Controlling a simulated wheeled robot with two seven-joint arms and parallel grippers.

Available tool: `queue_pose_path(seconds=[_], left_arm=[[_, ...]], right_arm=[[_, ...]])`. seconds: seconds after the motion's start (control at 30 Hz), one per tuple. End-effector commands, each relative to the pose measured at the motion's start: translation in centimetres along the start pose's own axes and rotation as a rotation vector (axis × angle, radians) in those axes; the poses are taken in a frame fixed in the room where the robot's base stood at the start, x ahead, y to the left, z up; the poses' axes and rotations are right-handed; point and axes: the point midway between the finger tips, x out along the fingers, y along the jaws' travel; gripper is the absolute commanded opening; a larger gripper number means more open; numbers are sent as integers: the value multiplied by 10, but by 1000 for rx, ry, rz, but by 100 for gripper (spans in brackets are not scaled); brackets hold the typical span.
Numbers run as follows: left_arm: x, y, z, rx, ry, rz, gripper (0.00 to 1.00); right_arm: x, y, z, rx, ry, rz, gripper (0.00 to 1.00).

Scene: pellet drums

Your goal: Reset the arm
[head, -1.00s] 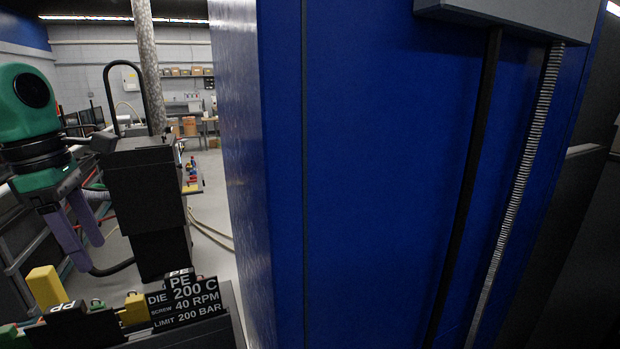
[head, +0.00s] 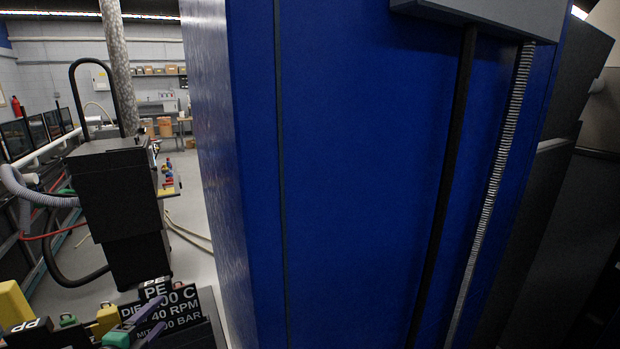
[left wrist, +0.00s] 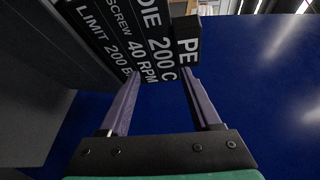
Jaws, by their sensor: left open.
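My left gripper (head: 150,318) shows at the bottom left of the head view, with its purple fingers in front of the black sign (head: 183,298). In the left wrist view the left gripper (left wrist: 158,88) is open, and nothing is between its two fingers. The sign (left wrist: 128,28) shows beyond the fingertips there, with white text such as "200 C" and "40 RPM". I cannot tell whether the fingers touch it. My right gripper is in neither view.
A large blue cabinet (head: 350,150) fills the middle and right of the head view. A black machine (head: 120,200) with a hose stands at the left. Yellow blocks (head: 14,304) sit at the bottom left. A strip of grey floor (head: 190,255) lies between machine and cabinet.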

Motion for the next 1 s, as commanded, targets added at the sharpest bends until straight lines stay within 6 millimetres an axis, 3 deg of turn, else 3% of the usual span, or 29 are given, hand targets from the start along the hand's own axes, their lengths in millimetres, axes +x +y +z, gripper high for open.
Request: queue_pose_path(seconds=[0.03, 0.1, 0.23, 0.4, 0.6, 0.87, 1.0], left_arm=[[-10, 30, -2, -206, -88, 72, 64], [-28, 70, -6, -453, -213, 185, 64], [-65, 127, -28, -789, -386, 376, 64], [-112, 172, -65, -1079, -544, 589, 64], [-164, 197, -112, -1325, -685, 823, 64], [-123, 303, -111, -1292, -714, 853, 64], [-108, 373, -111, -1280, -729, 874, 64]], right_arm=[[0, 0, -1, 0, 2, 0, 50], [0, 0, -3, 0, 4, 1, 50], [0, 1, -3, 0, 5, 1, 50], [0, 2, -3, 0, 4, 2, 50], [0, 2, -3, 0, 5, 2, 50], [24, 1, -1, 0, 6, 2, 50], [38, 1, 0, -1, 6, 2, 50]])
